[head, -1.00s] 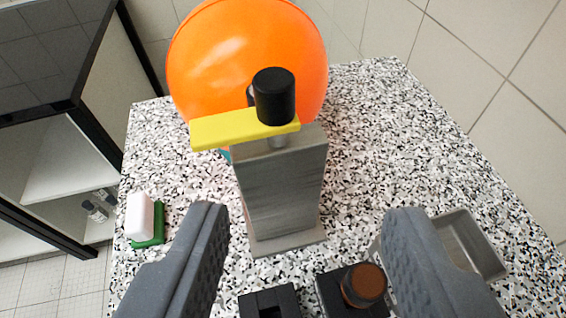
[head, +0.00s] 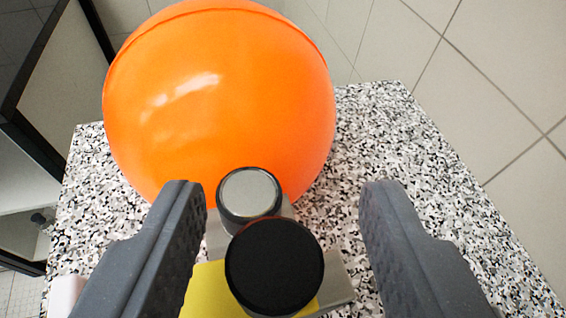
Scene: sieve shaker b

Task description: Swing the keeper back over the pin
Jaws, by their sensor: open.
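The yellow keeper (head: 208,288) lies across the top of a grey post (head: 338,280) and points to the lower left in the head view. A black round knob (head: 274,268) stands on the keeper and hides part of it. Just behind the knob is a short upright cylinder with a grey top and black rim (head: 249,193); it may be the pin, but I cannot tell. My gripper (head: 282,200) is open and empty. Its fingers stand apart on the left and right of the knob and cylinder, with no contact visible. The keeper's far left end is out of frame.
A large orange ball (head: 220,100) sits close behind the post and fills the upper left. The speckled table top (head: 385,140) is clear to the right of the ball. A dark-framed cabinet (head: 35,130) stands to the left, beyond the table edge.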

